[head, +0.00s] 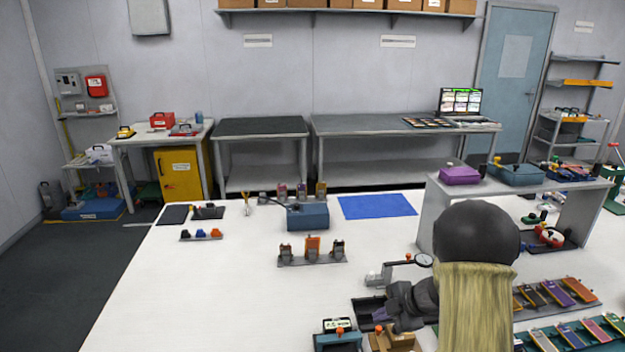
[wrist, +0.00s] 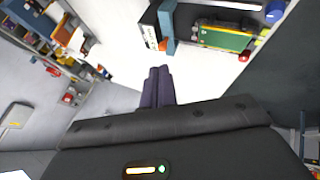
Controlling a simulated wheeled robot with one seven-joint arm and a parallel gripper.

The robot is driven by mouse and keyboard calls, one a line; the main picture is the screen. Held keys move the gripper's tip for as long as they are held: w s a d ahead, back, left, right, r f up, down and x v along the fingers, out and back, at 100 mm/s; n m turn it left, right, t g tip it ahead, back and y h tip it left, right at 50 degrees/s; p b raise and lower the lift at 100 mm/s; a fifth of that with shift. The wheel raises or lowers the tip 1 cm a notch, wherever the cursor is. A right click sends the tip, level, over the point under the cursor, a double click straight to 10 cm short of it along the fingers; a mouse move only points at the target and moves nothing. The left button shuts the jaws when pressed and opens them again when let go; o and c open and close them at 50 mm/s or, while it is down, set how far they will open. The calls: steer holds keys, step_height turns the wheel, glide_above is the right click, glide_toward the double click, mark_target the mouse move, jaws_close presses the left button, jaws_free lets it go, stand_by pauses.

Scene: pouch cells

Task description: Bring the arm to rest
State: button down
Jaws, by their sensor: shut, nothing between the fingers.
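My arm rises at the lower right of the head view, with a dark round joint and a pale yellow sleeve. My gripper (head: 380,315) is low over the white table (head: 200,290), near a dark tray and a dial gauge (head: 424,260). Its exact height over the table cannot be told. In the wrist view my gripper (wrist: 158,72) shows two dark purple fingers side by side, touching, with nothing between them. The sleeve and joint hide part of the table behind them.
Racks of coloured pouch cells (head: 555,293) lie at the lower right. A clamp row (head: 312,260) stands mid-table. The table's left front is clear.

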step_height(320, 180, up, 8)
steer(key=s+d+m+t+h, duration=0.1)
steer(key=s+m+t+h, duration=0.3)
steer(key=m, duration=0.6)
steer(key=s+a+m+g+h, duration=0.1)
steer(key=s+a+m+g, duration=0.1)
steer(key=s+m, duration=0.3)
steer(key=s+a+m+g+h, duration=0.1)
steer(key=s+a+m+g, duration=0.2)
steer(key=s, duration=1)
steer(key=m+g, duration=0.1)
steer(key=m, duration=0.1)
steer(key=shift+f+m, duration=0.2)
steer(key=shift+m, duration=0.2)
